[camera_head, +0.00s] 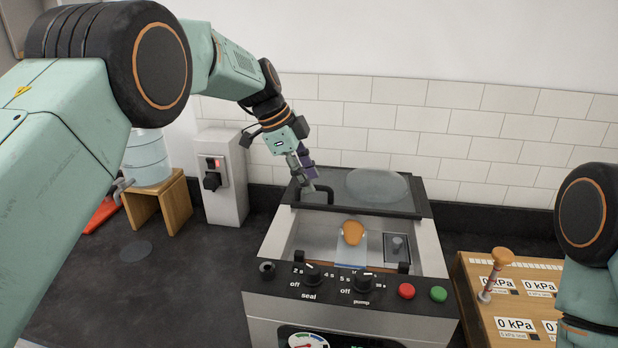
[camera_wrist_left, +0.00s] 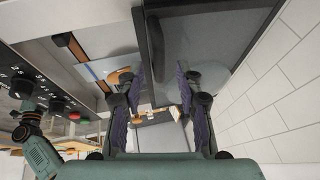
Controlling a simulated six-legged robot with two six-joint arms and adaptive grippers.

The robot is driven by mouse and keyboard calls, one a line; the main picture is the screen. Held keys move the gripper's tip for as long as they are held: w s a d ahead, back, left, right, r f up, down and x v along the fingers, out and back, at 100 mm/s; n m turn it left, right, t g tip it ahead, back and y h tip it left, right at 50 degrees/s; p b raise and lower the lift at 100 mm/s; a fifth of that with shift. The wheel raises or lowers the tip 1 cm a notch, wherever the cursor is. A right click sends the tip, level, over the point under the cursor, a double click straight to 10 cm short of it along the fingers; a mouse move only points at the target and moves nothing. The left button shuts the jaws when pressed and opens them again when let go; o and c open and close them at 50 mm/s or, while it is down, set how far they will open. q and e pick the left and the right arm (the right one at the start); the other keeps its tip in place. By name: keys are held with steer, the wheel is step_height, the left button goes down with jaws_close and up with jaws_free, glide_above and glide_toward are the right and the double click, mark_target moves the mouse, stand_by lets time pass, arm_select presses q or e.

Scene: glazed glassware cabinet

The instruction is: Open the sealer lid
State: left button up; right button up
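The sealer lid (camera_head: 350,200) is a dark frame with a clear domed window. It stands raised at the back of the sealer, and the chamber in front of it is uncovered. A black bar handle (camera_head: 327,190) sits at the lid's left front. My left gripper (camera_head: 308,183) is at this handle. In the left wrist view the handle (camera_wrist_left: 156,48) lies between the two spread fingers (camera_wrist_left: 160,88), with gaps showing beside it. The lid (camera_wrist_left: 212,40) fills the top there. I cannot tell whether a finger touches the handle. My right gripper is outside the head view.
The chamber holds an orange-topped item (camera_head: 353,232) and a dark block (camera_head: 398,247). Knobs and a red button (camera_head: 406,291) line the front panel. A gauge board with a lever (camera_head: 495,272) stands to the right. A tiled wall (camera_head: 420,130) is close behind.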

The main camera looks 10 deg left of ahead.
arm_select(q)
steer(key=v, duration=1.1)
